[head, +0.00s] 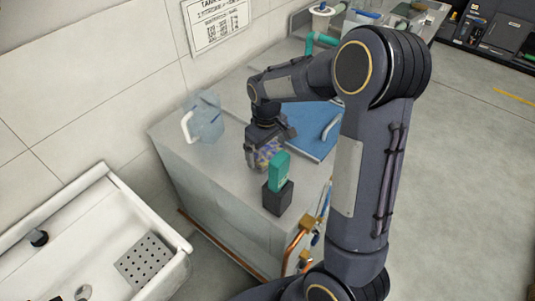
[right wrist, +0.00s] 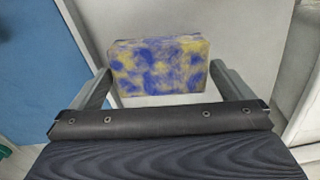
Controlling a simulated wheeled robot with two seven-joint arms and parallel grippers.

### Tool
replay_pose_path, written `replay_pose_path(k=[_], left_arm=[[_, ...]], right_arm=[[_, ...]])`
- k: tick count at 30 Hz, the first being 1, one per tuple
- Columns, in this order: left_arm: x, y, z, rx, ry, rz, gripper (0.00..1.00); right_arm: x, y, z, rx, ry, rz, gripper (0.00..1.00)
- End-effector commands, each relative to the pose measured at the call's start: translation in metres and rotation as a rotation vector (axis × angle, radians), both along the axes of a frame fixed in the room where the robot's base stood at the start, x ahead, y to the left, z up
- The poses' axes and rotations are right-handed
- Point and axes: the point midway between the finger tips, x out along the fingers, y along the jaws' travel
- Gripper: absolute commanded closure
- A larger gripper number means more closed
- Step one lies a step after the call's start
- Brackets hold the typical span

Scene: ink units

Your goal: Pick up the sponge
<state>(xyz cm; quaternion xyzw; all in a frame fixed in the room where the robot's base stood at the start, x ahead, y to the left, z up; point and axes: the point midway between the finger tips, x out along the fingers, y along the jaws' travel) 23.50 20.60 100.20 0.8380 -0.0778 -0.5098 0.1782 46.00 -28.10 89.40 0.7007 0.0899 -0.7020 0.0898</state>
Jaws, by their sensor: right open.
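The sponge (right wrist: 160,64) is a block mottled in blue and yellow. In the right wrist view it lies between the two fingers of my right gripper (right wrist: 162,78), with a narrow gap at each side. In the head view the sponge (head: 267,153) is partly hidden by my right gripper (head: 261,158), which points down over the grey worktop (head: 222,165). The right gripper is open. I cannot tell whether the sponge rests on the worktop. My left gripper is in neither view.
A green item (head: 279,170) stands in a dark holder (head: 277,198) close to the gripper. A blue board (head: 315,135) lies behind. A clear jug (head: 205,120) stands at the left. A white sink (head: 95,235) is at lower left, and copper pipes (head: 297,240) run along the front.

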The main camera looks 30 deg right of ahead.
Motion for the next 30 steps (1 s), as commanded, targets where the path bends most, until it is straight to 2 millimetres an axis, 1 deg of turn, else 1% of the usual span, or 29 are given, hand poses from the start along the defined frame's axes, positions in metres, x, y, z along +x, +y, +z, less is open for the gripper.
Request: replay_pose_path(k=[1,3,9,10,17,23,25,29,30], left_arm=[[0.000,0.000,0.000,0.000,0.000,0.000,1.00],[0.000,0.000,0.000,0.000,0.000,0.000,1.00],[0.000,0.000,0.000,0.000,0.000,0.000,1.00],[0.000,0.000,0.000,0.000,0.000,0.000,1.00],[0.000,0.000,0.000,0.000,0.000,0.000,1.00],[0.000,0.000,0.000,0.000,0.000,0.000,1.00],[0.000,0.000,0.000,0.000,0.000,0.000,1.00],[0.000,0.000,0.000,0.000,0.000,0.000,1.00],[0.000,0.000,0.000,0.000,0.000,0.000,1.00]], right_arm=[[0.000,0.000,-0.005,0.000,0.001,0.000,0.00],[0.000,0.000,-0.008,0.000,0.001,0.000,0.00],[0.000,0.000,-0.009,0.000,-0.001,0.000,0.00],[0.000,0.000,-0.009,0.000,-0.001,0.000,0.01],[0.000,0.000,-0.008,0.000,-0.001,0.000,0.31],[0.000,0.000,-0.008,0.001,-0.002,0.000,0.31],[0.000,0.000,-0.004,0.001,-0.004,0.000,0.31],[0.001,0.000,0.013,0.001,-0.007,0.000,0.31],[0.001,0.000,0.021,0.001,-0.008,0.001,0.31]])
